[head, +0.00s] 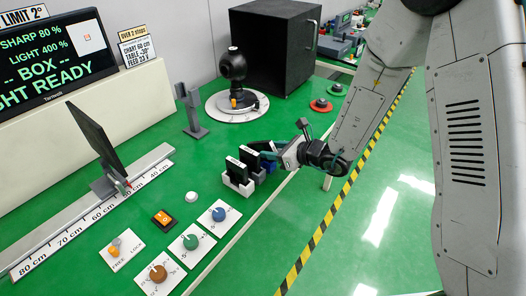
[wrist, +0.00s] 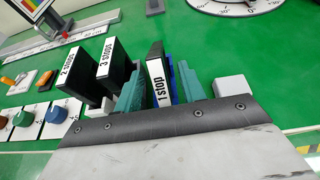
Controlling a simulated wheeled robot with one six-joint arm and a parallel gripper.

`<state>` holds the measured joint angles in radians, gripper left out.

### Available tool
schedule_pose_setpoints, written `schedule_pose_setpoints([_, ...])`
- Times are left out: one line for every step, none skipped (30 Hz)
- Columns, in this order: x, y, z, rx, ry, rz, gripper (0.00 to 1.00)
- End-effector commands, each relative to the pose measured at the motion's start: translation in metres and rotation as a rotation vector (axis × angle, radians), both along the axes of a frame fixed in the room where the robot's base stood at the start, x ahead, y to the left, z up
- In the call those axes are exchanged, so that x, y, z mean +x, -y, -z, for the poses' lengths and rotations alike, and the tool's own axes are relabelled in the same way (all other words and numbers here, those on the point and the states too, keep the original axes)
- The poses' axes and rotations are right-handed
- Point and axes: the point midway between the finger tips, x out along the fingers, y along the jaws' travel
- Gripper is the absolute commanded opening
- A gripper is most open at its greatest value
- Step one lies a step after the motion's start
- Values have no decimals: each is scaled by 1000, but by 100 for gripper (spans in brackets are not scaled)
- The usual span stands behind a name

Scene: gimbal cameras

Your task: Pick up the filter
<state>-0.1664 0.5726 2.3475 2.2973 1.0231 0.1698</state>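Three black filters with white labels stand side by side in the wrist view: "2 stops" (wrist: 88,80), "3 stops" (wrist: 112,72) and "1 stop" (wrist: 155,70). In the head view two dark filters (head: 237,170) (head: 249,158) stand upright in a pale holder (head: 240,187) on the green table. My gripper (wrist: 160,86) has its teal fingers on either side of the "1 stop" filter, with gaps visible, so it looks open around it. A blue part shows beside this filter. In the head view my gripper (head: 262,152) is at the right end of the row, partly hiding it.
Knob panels (head: 190,242) and a button (head: 162,219) lie left of the filters. A rail with a scale (head: 95,215) carries a dark upright panel (head: 95,133). A round dial base (head: 222,110) and a black box (head: 272,50) stand behind. The table's right edge is close to my arm.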

Motion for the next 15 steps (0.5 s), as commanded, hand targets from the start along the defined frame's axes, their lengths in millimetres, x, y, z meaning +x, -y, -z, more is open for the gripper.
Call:
schedule_pose_setpoints([4, -6, 2, 1, 1, -2, 40])
schedule_pose_setpoints([7, -10, 3, 0, 1, -3, 40])
schedule_pose_setpoints([10, -15, 5, 0, 1, -4, 40])
schedule_pose_setpoints([13, -19, 6, 0, 1, -4, 40])
schedule_pose_setpoints([16, -22, 7, 0, 1, -4, 40])
schedule_pose_setpoints([19, -26, 9, -1, 1, -3, 40])
schedule_pose_setpoints([21, -28, 11, 0, 0, -1, 40])
schedule_pose_setpoints([23, -31, 12, 0, 0, -2, 40])
schedule_pose_setpoints([24, -33, 13, -1, 1, -3, 40])
schedule_pose_setpoints([25, -34, 13, -1, 1, -3, 40])
schedule_pose_setpoints([26, -35, 14, -1, 1, -3, 40])
schedule_pose_setpoints([26, -35, 14, 0, 1, -1, 40])
schedule_pose_setpoints([26, -35, 14, 0, 1, -1, 40])
schedule_pose_setpoints([26, -35, 14, 0, 1, -1, 40])
schedule_pose_setpoints([26, -35, 14, 0, 1, -1, 40])
